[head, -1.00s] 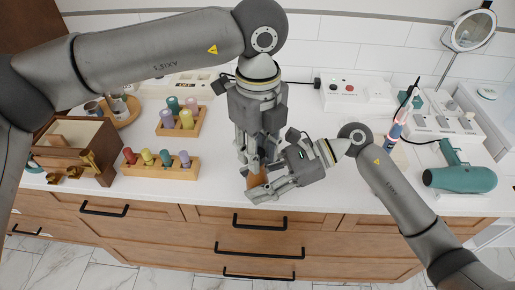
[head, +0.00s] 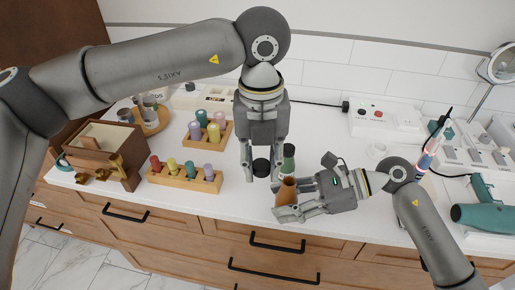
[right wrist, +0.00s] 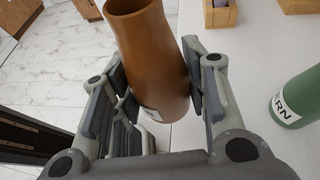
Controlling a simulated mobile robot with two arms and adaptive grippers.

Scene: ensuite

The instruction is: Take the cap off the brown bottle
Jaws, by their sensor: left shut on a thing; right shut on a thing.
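The brown bottle (head: 286,192) stands near the front edge of the counter, its mouth bare. It fills the middle of the right wrist view (right wrist: 152,60), slightly tilted there, between the two fingers. My right gripper (head: 290,203) is shut on the bottle's body. My left gripper (head: 261,160) points down, above and to the left of the bottle, apart from it. It is shut on a dark round cap (head: 261,168), which shows between its fingertips. The fingers partly hide the cap.
A green bottle (head: 289,154) stands just behind the brown one; it also shows in the right wrist view (right wrist: 298,97). Wooden racks with coloured pegs (head: 185,178) and a wooden box (head: 104,150) are at left. A teal dryer (head: 480,215) lies at right.

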